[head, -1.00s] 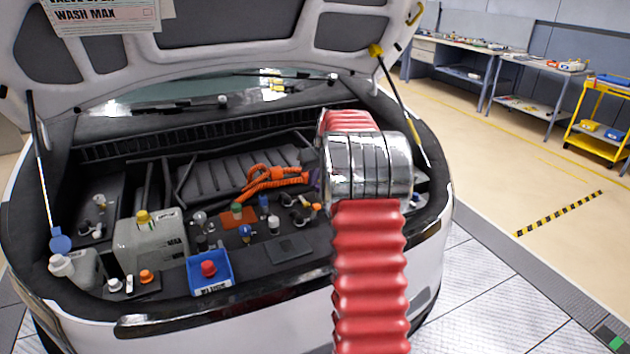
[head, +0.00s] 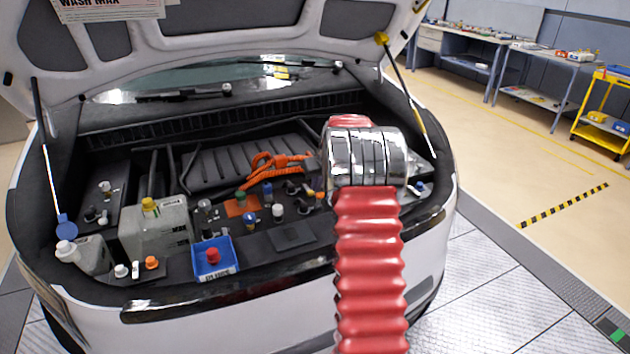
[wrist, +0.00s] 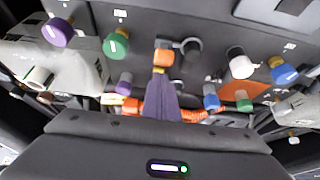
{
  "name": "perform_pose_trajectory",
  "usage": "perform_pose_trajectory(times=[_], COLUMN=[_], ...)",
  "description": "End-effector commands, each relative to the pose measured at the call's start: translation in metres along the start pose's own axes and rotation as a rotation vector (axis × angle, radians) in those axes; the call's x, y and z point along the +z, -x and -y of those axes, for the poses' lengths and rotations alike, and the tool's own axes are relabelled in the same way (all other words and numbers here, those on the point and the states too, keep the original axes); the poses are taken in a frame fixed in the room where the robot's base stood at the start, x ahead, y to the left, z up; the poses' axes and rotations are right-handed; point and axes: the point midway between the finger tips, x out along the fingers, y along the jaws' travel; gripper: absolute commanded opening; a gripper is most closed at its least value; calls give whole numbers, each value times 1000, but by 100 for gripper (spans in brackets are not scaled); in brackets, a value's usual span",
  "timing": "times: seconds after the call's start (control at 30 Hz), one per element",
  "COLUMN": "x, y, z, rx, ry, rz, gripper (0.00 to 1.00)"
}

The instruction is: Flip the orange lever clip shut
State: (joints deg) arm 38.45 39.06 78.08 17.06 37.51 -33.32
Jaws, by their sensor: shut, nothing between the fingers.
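The orange lever clip (wrist: 164,57) shows in the wrist view as a small orange block beside a dark round fitting (wrist: 187,49). My gripper (wrist: 160,73) is shut and empty. Its dark purple fingers point up the picture, and their tips overlap the clip's lower edge. I cannot tell whether they touch it, or whether the lever is raised or flat. In the head view my chrome wrist and red arm hide the gripper. A small orange spot beside the wrist may be the clip, but I am not sure.
In the wrist view, a green cap (wrist: 116,43) and a white cap (wrist: 240,63) stand on either side. Orange cables (head: 275,167) run behind. A blue bin (head: 215,262) and a coolant tank (head: 160,226) sit in the bay's left half. The raised hood hangs above.

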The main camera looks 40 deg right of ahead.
Motion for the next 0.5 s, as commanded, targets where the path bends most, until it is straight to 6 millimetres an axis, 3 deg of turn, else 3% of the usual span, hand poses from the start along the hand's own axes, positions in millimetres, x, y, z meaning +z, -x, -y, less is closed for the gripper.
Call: perform_pose_trajectory(times=[0.2,0.5], x=[12,13], y=[4,5], z=[0,0], rx=[0,0], ry=[0,0], rz=[1,0], gripper=[0,0])
